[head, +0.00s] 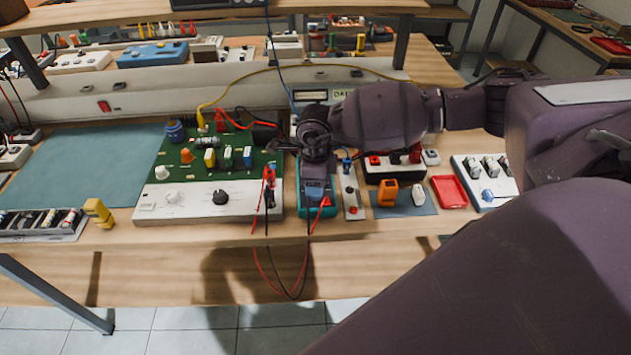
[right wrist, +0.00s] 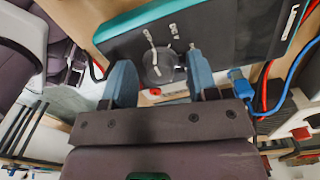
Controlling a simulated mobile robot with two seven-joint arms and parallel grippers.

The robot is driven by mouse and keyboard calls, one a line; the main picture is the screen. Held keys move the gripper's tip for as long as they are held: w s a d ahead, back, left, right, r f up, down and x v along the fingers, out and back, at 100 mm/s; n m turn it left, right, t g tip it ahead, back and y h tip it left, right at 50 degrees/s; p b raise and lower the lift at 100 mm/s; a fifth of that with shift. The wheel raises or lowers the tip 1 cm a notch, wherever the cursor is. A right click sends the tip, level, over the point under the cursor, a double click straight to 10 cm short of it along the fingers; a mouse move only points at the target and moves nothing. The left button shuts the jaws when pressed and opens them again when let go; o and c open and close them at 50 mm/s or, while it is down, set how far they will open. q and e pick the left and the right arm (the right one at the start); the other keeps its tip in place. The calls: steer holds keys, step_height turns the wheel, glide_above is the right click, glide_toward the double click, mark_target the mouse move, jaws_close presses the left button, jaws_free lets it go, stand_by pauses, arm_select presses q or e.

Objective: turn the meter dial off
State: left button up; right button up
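The meter has a teal case and a dark face. In the head view the meter (head: 316,192) lies on the bench below my right gripper (head: 316,150), which hides its upper part. In the right wrist view the meter's dark face (right wrist: 225,35) fills the top, with teal edges. Its round dark dial (right wrist: 158,64) shows between the two blue fingers of my right gripper (right wrist: 161,80). The fingers are apart, one on each side of the dial, with a visible gap. Contact cannot be told. My left gripper is not in view.
A green circuit board (head: 215,150) on a white panel with a black knob stands left of the meter. Red and black leads (head: 268,190) hang over the bench edge. An orange block (head: 388,193) and a red tray (head: 449,191) lie to the right.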

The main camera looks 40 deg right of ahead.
step_height(320, 180, up, 11)
stand_by(0.7)
steer(key=shift+f, duration=0.1)
